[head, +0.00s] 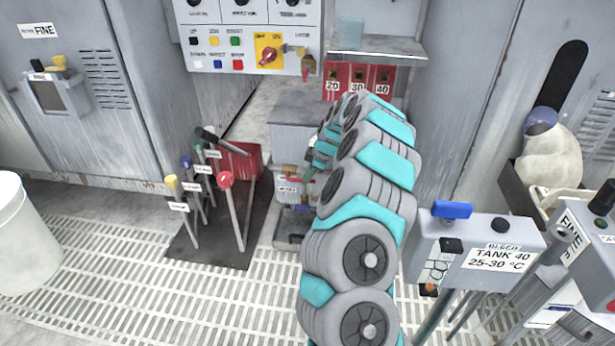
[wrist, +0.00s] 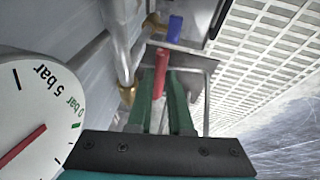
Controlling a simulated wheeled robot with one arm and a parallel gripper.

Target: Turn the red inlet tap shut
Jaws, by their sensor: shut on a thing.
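The red inlet tap (wrist: 161,70) shows in the wrist view as a red lever between the tips of my gripper (wrist: 160,88). The two green fingers are shut on it. The lever lies roughly in line with the fingers. A blue tap lever (wrist: 174,28) sits just beyond it, apart from my gripper. In the head view my arm reaches down to a low grey unit (head: 290,225) in the middle.
A pressure gauge (wrist: 35,120) with a red needle is close at left in the wrist view, beside a metal pipe (wrist: 118,45). A stand of colour-knobbed levers (head: 212,235) is left of the unit. A Tank 40 box (head: 478,245) stands at right.

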